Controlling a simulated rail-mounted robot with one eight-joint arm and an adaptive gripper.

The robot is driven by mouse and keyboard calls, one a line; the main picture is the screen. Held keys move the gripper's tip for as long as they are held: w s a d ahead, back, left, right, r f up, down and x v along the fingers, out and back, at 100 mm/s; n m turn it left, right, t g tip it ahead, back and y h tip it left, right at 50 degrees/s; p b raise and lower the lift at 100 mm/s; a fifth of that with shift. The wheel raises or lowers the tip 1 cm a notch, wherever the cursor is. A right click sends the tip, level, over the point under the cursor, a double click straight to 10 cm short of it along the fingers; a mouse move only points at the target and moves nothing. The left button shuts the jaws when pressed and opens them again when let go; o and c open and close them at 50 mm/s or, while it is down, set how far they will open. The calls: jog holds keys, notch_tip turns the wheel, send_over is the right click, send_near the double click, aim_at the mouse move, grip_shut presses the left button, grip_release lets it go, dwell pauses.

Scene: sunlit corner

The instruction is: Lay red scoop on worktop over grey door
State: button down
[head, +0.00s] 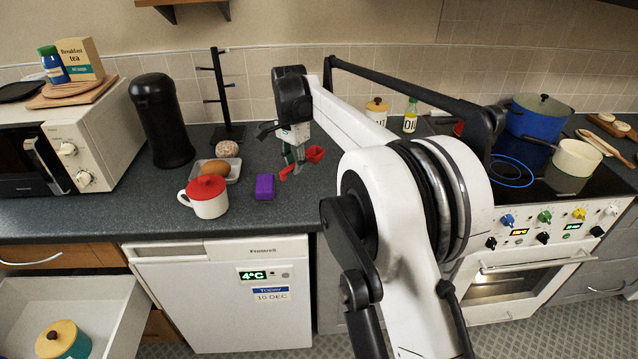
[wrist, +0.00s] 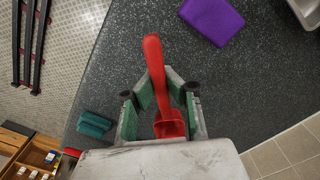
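The red scoop (head: 315,154) is held by my gripper (head: 292,168) above the worktop (head: 237,217), its bowl toward the right. In the wrist view the scoop (wrist: 154,60) runs between the two green-padded fingers (wrist: 161,92), which look closed on its handle. Its handle points up in that picture and its bowl lies nearer the wrist. A grey door (head: 331,285) shows below the worktop, right of the white fridge front; my arm hides part of it.
An oil bottle (head: 410,115) stands behind my arm. The hob with a blue pot (head: 538,122) is right.

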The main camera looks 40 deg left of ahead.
jog(key=p, duration=0.1)
send_over(322, 189)
notch_tip(322, 189, down, 5)
jog(key=shift+s, duration=0.1)
jog(key=shift+f+p, duration=0.3)
jog(key=shift+f, duration=1.75)
jog(key=shift+f, duration=0.1)
jog(key=shift+f, duration=0.15)
jog(key=c, duration=2)
grip_release()
jog(key=shift+c, duration=0.2)
jog(key=shift+o, duration=0.6)
